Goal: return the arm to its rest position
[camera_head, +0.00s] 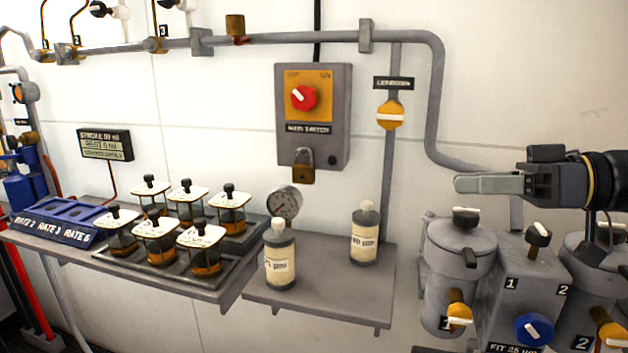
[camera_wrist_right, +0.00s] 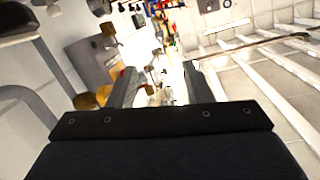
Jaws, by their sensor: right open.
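My right gripper (camera_head: 462,184) reaches in from the right edge of the head view, held level above the grey canisters and pointing left. Its fingers overlap from this side. In the right wrist view my right gripper (camera_wrist_right: 163,82) shows a clear gap between its two fingers, with nothing held. It is open and touches nothing that I can see. My left gripper and arm are out of view.
Below my right gripper stand a lidded grey canister (camera_head: 462,262) and a valve box (camera_head: 527,290). Bottles (camera_head: 280,262) and jars (camera_head: 162,246) stand on wall shelves. A switch box (camera_head: 313,118) and a pipe (camera_head: 437,110) are on the wall.

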